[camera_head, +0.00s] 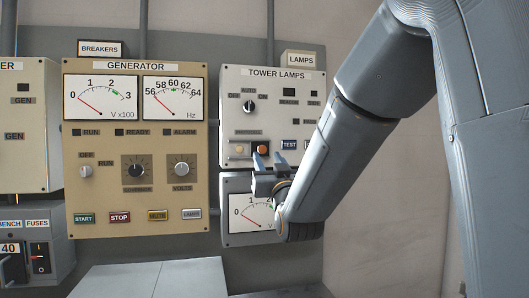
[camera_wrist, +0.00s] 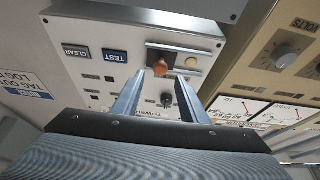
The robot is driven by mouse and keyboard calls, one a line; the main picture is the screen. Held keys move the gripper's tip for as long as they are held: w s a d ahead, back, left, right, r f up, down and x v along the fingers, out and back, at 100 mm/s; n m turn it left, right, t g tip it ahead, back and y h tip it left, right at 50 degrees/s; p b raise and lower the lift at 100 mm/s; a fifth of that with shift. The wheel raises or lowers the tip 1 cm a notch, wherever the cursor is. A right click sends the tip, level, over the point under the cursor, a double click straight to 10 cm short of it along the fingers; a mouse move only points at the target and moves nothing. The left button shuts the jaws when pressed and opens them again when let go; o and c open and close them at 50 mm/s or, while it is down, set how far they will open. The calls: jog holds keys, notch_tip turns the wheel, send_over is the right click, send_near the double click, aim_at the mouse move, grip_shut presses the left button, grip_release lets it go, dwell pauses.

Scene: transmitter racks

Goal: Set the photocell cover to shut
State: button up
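The photocell unit is a small railed strip (camera_wrist: 178,50) on the tower lamps panel (camera_head: 230,100). An orange-brown round knob (camera_head: 264,150), apparently the cover's, sits at the strip's right in the head view. A pale disc (camera_head: 239,149), likely the photocell, shows uncovered to its left. The wrist view is turned over: there the knob (camera_wrist: 160,68) is left of the pale disc (camera_wrist: 191,62). My gripper (camera_head: 268,160) is open just in front of and below the knob. In the wrist view its fingertips (camera_wrist: 161,77) stand either side of the knob; contact cannot be told.
A rotary switch (camera_head: 249,107) lies above the strip, and a TEST button (camera_head: 289,145) is to its right. A meter (camera_head: 250,214) sits below, partly behind my gripper. The generator panel (camera_head: 137,220) stands close on the left.

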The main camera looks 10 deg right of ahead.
aim_at(263, 149)
jog(key=shift+p+x, duration=0.65)
jog(key=shift+x, duration=1.65)
grip_shut()
